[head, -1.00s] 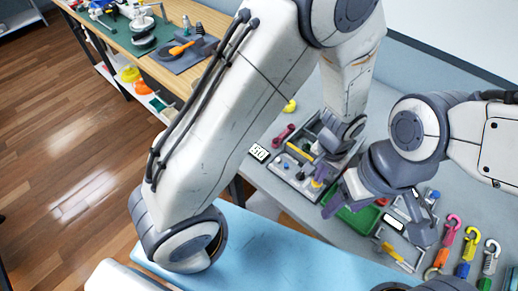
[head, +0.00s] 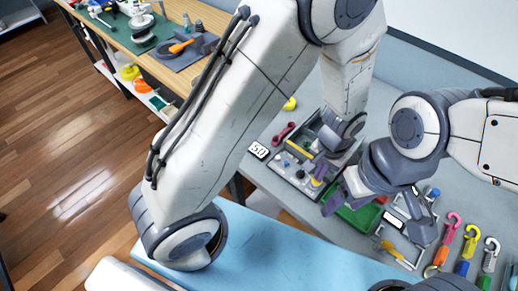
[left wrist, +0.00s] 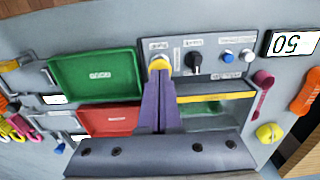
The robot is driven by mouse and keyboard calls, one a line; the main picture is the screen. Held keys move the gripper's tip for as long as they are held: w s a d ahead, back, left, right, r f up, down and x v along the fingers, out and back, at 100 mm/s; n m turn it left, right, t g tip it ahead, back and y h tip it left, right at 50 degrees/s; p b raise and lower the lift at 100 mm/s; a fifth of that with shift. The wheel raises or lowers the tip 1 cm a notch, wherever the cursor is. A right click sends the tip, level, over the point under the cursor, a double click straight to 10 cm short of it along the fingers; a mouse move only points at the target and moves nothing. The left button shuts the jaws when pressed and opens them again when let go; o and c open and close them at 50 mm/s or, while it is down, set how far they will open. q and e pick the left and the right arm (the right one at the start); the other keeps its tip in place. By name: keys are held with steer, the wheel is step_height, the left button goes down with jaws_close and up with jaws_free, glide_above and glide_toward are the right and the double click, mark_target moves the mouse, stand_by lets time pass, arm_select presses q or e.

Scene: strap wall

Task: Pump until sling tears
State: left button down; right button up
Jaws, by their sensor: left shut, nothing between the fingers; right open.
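A grey panel (left wrist: 205,58) fills the upper middle of the left wrist view. It carries a yellow round button (left wrist: 159,63), a black knob (left wrist: 195,62), a blue button (left wrist: 228,56) and a white button. My left gripper (left wrist: 160,80) is shut and empty, its purple fingertips right at the yellow button; I cannot tell whether they press it. The display (left wrist: 292,43) seems to read 50; it also shows in the head view (head: 259,150). A yellow bar (left wrist: 215,97) lies below the panel. I cannot clearly make out a sling. My right gripper (head: 380,218) is open over the bench.
A green tray (left wrist: 95,75) and a red tray (left wrist: 108,121) lie beside the panel. A magenta tool (left wrist: 262,90) lies on its other side. Several coloured hooks (head: 470,245) lie at the bench's right. A side table (head: 177,30) with tools stands at the upper left.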

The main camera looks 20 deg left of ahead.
arm_select(q)
steer(key=shift+f, duration=0.1)
steer(key=shift+f+b, duration=0.75)
steer(key=shift+f, duration=0.15)
steer(key=shift+r, duration=0.15)
steer(key=shift+r+p, duration=0.9)
steer(key=shift+p, duration=0.05)
steer(key=shift+f, duration=0.2)
